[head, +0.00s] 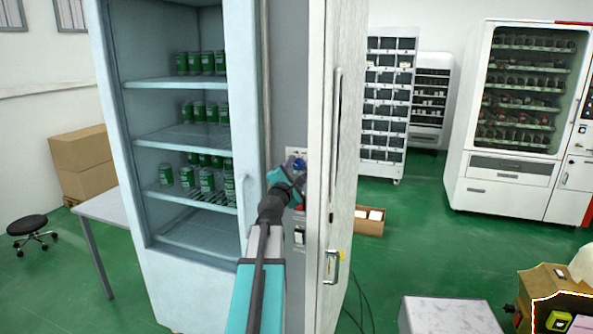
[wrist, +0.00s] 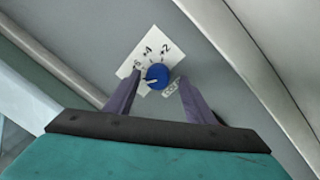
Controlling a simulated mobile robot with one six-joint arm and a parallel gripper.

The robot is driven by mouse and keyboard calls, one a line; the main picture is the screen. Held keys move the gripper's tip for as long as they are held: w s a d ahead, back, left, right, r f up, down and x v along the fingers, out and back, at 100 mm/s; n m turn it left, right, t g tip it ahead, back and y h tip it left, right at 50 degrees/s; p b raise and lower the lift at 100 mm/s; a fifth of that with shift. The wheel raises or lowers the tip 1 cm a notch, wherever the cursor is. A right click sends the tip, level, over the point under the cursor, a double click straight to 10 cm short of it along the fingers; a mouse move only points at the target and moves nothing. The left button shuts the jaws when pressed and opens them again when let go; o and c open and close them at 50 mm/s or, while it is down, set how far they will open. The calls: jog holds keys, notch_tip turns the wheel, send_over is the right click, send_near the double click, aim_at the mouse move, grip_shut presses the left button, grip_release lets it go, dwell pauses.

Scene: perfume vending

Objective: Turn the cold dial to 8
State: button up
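The cold dial (wrist: 158,76) is a round blue knob on a white label (wrist: 136,66) fixed to a grey panel, in the wrist view. The label shows 2, 4 and 6 and part of the word COLD. A pale pointer mark on the knob points to its lower left, below the 6. The 8 cannot be read. My gripper (wrist: 159,82) is open, with one purple finger on each side of the knob and a gap showing on both sides. In the head view my gripper (head: 299,176) is at the panel, partly covering the label; the dial is hard to make out there.
The tall white cabinet has shelves of green cans (head: 203,180) left of my arm. Its open door (head: 347,130) stands close to the right of my gripper. A white table (head: 103,205) is at left. Vending machines (head: 517,120) stand farther back, with green floor between.

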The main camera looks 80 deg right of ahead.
jog(key=shift+a+r, duration=0.1)
jog(key=shift+a, duration=0.1)
jog(key=w+a+f+b, duration=0.1)
jog(key=a+b, duration=0.2)
jog(key=a, duration=0.5)
jog(key=shift+a, duration=0.15)
dwell(0.4)
jog(key=shift+w+a+b, duration=0.1)
jog(key=shift+b, duration=0.25)
jog(key=shift+a+b, duration=0.1)
jog(key=shift+b, duration=0.2)
jog(key=a+b, duration=0.1)
jog(key=b, duration=0.2)
jog(key=a+b, duration=0.2)
jog(key=b, duration=0.1)
jog(key=a+b, duration=0.1)
jog(key=b, duration=0.3)
jog(key=shift+w+a+f, duration=0.2)
jog(key=shift+w+f, duration=0.05)
jog(key=shift+w, duration=0.1)
jog(key=shift+a+r, duration=0.1)
